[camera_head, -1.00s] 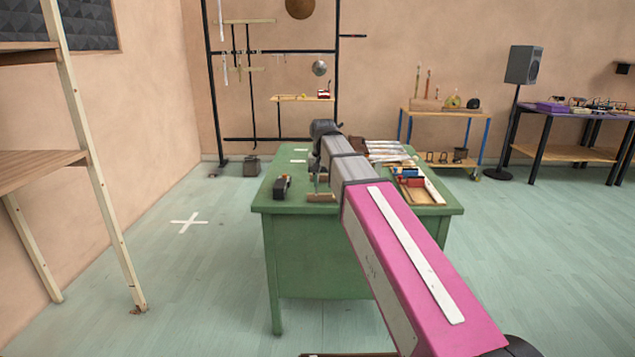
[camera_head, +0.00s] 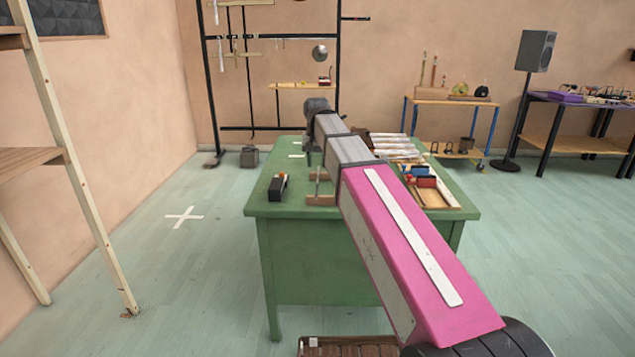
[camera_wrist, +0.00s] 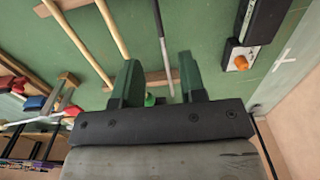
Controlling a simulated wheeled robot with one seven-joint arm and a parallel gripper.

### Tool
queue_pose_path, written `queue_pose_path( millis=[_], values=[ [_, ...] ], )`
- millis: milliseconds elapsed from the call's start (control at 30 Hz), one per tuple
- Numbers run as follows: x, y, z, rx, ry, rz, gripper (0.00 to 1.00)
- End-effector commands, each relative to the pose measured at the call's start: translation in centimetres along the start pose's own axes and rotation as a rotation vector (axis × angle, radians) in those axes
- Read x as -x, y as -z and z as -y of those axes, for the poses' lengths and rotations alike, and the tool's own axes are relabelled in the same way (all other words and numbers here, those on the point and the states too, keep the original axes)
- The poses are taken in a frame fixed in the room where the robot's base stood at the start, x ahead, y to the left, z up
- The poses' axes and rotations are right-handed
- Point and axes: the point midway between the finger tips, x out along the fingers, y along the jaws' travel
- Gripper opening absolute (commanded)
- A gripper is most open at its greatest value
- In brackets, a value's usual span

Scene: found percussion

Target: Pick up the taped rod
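In the wrist view, a thin grey rod (camera_wrist: 164,50) with a darker upper stretch lies across wooden supports (camera_wrist: 150,78), between two pale wooden rods (camera_wrist: 113,30) and a black box. I cannot tell clearly whether the dark stretch is tape. My gripper (camera_wrist: 159,72) is open above the green table, its two green fingers apart on either side of the grey rod's line. Nothing is visibly held. In the head view my arm hides most of the rods; one wooden support (camera_head: 320,199) shows on the table.
The green table (camera_head: 262,205) also bears a black box with an orange knob (camera_head: 278,187), pale rolls (camera_head: 395,147) and a tray of small items (camera_head: 440,196). A wooden shelf unit (camera_head: 75,165) stands at left.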

Motion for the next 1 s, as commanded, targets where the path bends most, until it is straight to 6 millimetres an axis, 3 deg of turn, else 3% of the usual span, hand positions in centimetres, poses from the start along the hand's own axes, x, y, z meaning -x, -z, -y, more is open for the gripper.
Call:
queue_pose_path(
  millis=[133,433,733,1000],
  values=[
    [-2.2,0.0,0.0,0.000,0.000,0.001,0.38],
    [-3.9,0.2,-0.1,0.000,0.000,0.000,0.38],
    [-7.7,0.7,-0.1,0.000,0.000,0.001,0.38],
    [-8.2,0.7,-0.1,0.001,0.000,-0.001,0.38]
  ],
)
